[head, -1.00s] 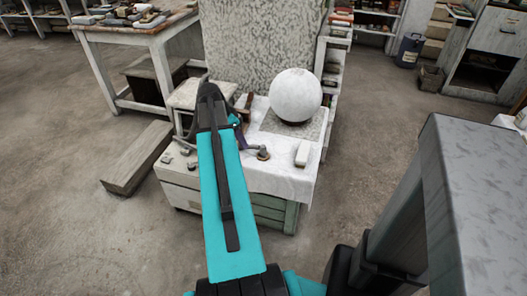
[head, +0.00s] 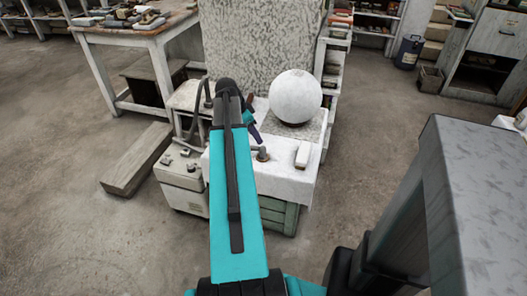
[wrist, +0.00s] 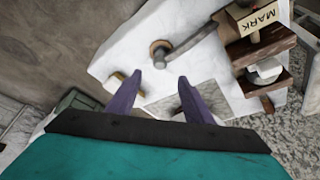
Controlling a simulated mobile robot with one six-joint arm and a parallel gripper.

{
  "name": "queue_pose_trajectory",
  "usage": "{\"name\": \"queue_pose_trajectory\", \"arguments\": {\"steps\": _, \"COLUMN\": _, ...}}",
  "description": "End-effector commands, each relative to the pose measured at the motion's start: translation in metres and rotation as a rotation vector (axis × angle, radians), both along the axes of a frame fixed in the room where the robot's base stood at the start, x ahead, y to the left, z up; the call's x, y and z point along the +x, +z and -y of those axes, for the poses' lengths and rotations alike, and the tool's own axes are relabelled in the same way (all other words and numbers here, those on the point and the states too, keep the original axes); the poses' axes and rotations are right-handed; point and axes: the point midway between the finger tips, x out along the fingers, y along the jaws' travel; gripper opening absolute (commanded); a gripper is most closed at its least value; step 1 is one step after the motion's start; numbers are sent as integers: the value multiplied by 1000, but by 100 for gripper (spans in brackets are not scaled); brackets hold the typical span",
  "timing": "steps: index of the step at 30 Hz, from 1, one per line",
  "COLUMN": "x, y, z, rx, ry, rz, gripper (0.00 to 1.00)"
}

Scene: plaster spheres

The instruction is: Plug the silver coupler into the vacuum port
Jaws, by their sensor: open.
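My gripper (wrist: 160,75) is open and empty, its two purple fingers spread above the white cloth. In the head view the gripper (head: 251,126) is partly hidden by my arm. Beyond the fingers in the wrist view, a grey pipe (wrist: 190,38) runs to a round brown-rimmed fitting (wrist: 160,48) on the cloth. The fitting also shows in the head view (head: 262,154). To the right, a pale silvery cylinder (wrist: 265,71) sits at a brown wooden holder (wrist: 262,50). I cannot tell for certain which of these is the coupler and which the port.
A white sphere (head: 296,96) rests on a speckled slab at the bench's right. A pale block (head: 302,154) lies in front of it. A block marked MARK (wrist: 258,18) is by the holder. A grey hose (head: 197,105) rises at the left, near a box (head: 185,195).

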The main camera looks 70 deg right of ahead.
Motion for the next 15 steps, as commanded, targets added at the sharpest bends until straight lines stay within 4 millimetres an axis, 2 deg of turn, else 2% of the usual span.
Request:
{"name": "queue_pose_trajectory", "arguments": {"steps": 9, "x": -11, "y": -39, "z": 12, "rx": 2, "ry": -1, "rz": -1, "gripper": 47}}
{"name": "queue_pose_trajectory", "arguments": {"steps": 15, "x": -14, "y": -54, "z": 16, "rx": 1, "ry": 1, "rz": -1, "gripper": 47}}
